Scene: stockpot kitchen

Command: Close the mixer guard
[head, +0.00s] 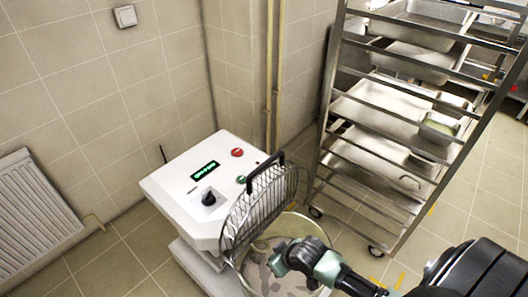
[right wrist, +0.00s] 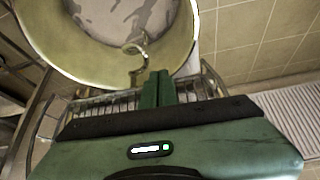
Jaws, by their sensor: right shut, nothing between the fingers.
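The white mixer (head: 205,185) stands against the wall in the head view. Its wire guard (head: 255,212) is raised, standing steeply beside the mixer head, with a black handle (head: 265,166) at its top. The bowl (head: 297,222) is below it, partly hidden by my right arm. My right gripper (head: 277,264) is over the bowl, on the right of the guard. In the right wrist view its green fingers (right wrist: 156,78) are together and empty, with guard wires (right wrist: 95,106) behind them and the bowl (right wrist: 60,58) and hook (right wrist: 136,62) ahead. Whether they touch the guard is unclear. My left gripper is not in view.
A steel rack (head: 340,110) with several trays stands on the right, close to the mixer. A radiator (head: 35,213) is on the left wall, and pipes (head: 272,75) run up the corner. Tiled floor (head: 120,262) is clear at the left.

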